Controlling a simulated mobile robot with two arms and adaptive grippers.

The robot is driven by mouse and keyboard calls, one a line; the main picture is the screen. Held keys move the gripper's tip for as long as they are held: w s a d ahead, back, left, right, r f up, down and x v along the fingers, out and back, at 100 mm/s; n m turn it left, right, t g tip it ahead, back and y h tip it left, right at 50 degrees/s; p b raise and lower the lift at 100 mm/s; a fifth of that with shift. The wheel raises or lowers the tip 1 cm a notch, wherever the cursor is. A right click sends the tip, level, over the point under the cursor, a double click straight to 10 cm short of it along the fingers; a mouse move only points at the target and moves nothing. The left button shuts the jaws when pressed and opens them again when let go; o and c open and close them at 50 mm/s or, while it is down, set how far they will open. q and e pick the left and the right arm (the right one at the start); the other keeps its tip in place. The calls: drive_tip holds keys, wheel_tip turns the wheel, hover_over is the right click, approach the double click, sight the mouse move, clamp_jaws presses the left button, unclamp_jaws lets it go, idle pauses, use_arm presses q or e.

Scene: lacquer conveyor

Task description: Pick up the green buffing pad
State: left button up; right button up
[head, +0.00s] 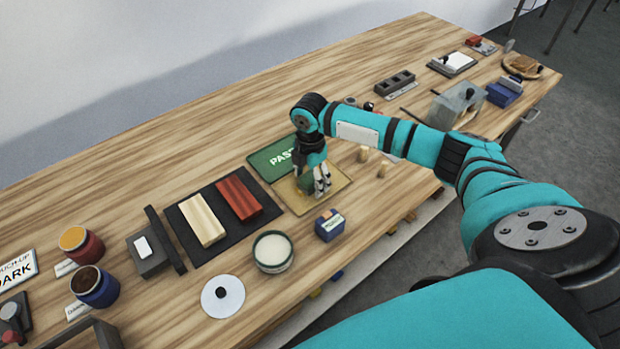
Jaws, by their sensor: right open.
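A small green block that looks like the green buffing pad (305,183) lies on a tan mat (337,181) in the head view. My right gripper partly hides it. My right gripper (322,187) points down over the tan mat, with its fingers open, just right of the green block. I cannot tell whether the fingers touch it. My left gripper is not in view.
A green PASS mat (261,161) lies behind the tan mat. A dark board (190,228) holds a cream block and a red block. A blue box (330,225), a round tin (273,252) and a white disc (222,296) stand in front. Bare wood lies behind.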

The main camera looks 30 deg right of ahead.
sight(310, 176)
drive_tip(key=shift+f, duration=0.2)
drive_tip(key=c, duration=1.3)
drive_tip(key=shift+o, duration=0.2)
wheel_tip(310, 176, up, 10)
drive_tip(key=shift+r+b, duration=0.1)
drive_tip(key=shift+b, duration=0.65)
drive_tip(key=s+a+r+m, duration=0.4)
drive_tip(key=s+a+m, duration=0.9)
drive_tip(key=m, duration=0.7)
drive_tip(key=shift+s+a+r, duration=0.2)
drive_tip(key=shift+s, duration=0.7)
